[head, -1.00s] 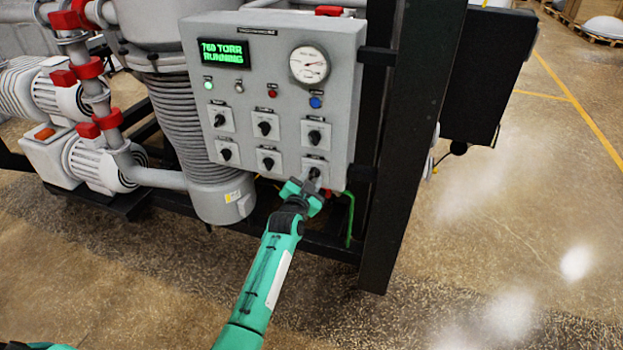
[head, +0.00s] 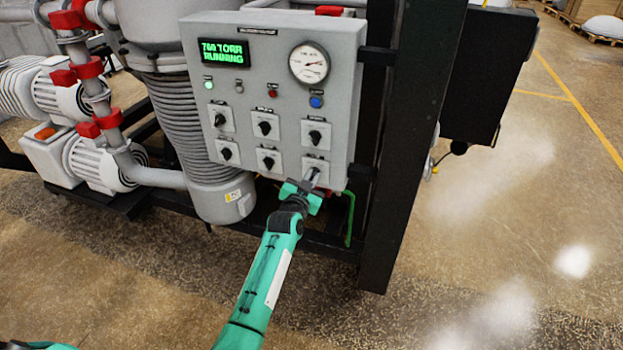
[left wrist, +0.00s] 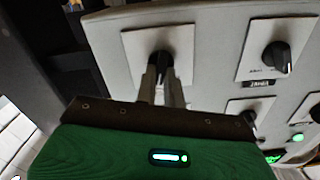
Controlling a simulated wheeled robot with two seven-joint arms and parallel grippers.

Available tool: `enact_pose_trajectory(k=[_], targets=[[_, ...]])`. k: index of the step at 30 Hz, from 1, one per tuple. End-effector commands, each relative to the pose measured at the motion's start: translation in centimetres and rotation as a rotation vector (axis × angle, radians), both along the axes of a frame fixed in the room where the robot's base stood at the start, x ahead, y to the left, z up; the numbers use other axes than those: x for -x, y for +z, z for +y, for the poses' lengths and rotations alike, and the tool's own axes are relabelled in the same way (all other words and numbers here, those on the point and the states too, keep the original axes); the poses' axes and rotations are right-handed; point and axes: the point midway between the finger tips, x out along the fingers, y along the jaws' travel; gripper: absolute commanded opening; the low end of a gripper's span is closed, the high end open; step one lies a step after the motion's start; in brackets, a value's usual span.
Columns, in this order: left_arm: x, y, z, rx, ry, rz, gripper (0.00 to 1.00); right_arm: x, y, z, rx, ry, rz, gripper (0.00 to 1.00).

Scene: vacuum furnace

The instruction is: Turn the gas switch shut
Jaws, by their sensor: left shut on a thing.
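The grey control panel (head: 345,90) carries two rows of black rotary switches on white plates. The gas switch (left wrist: 158,62) appears to be the bottom right one; its label is too small to read. My left gripper (head: 314,180) reaches up to it from below. In the left wrist view, the fingers (left wrist: 165,85) are shut on its black knob, which they partly cover. The knob's exact angle is hard to tell. My right gripper is out of view.
A neighbouring switch (head: 268,163) sits close to the left of the gripper, and another (head: 315,136) just above. A thick black post (head: 400,150) stands to the right of the panel. The green display (head: 222,53) reads 760 TORR RUNNING. Open floor lies in front.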

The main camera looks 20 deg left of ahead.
Motion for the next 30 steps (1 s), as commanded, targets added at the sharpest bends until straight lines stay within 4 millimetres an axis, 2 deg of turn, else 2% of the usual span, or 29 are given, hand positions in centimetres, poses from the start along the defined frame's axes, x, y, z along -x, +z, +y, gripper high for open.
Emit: enact_pose_trajectory(k=[18,30], targets=[[-0.02,0.01,0.31,0.562,0.0,0.019,0.0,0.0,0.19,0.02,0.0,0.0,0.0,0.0],[-0.02,-0.05,0.43,0.778,0.0,0.028,0.0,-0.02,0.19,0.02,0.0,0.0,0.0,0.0]])
